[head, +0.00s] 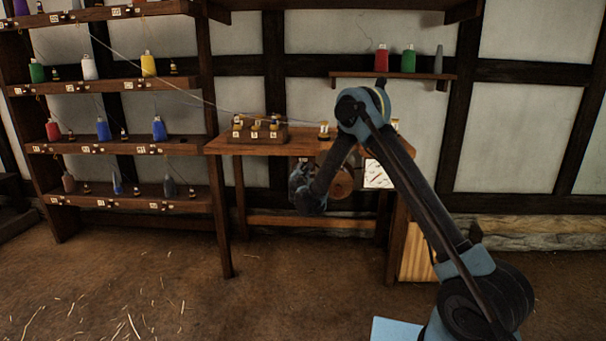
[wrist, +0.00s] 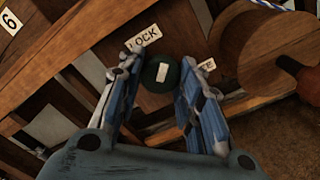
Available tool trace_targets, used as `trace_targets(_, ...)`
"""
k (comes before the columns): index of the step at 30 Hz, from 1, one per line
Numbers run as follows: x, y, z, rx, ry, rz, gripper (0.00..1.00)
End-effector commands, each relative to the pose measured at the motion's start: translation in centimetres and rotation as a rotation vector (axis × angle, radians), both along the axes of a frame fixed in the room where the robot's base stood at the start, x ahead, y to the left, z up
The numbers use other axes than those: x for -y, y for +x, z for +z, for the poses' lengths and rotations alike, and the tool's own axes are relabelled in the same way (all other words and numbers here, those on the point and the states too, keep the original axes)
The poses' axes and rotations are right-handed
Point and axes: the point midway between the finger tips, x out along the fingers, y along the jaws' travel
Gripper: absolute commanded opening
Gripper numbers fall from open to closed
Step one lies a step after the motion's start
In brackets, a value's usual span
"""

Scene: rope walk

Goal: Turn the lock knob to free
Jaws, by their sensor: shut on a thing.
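The lock knob (wrist: 158,72) is a dark green round knob with a pale mark across its face, seen in the wrist view. A white label reading LOCK (wrist: 143,39) is above and left of it. A second label (wrist: 206,66), partly hidden by a finger, is at its right. My gripper (wrist: 157,80) has its two blue and grey fingers on either side of the knob, shut on it. In the head view my gripper (head: 303,180) is at the front of the wooden bench, and the knob is hidden there.
A wooden drum (wrist: 262,48) with blue and white cord is just right of the fingers. The bench (head: 255,148) carries a small block of spools (head: 259,133). A shelf rack (head: 105,90) with coloured spools stands at the left. The floor in front is clear except for straw.

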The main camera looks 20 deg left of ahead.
Motion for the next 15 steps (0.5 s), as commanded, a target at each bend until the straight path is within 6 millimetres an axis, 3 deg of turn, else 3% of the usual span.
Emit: trace_targets(15,0.26,0.08,-0.07,-0.115,0.477,-0.005,0.1)
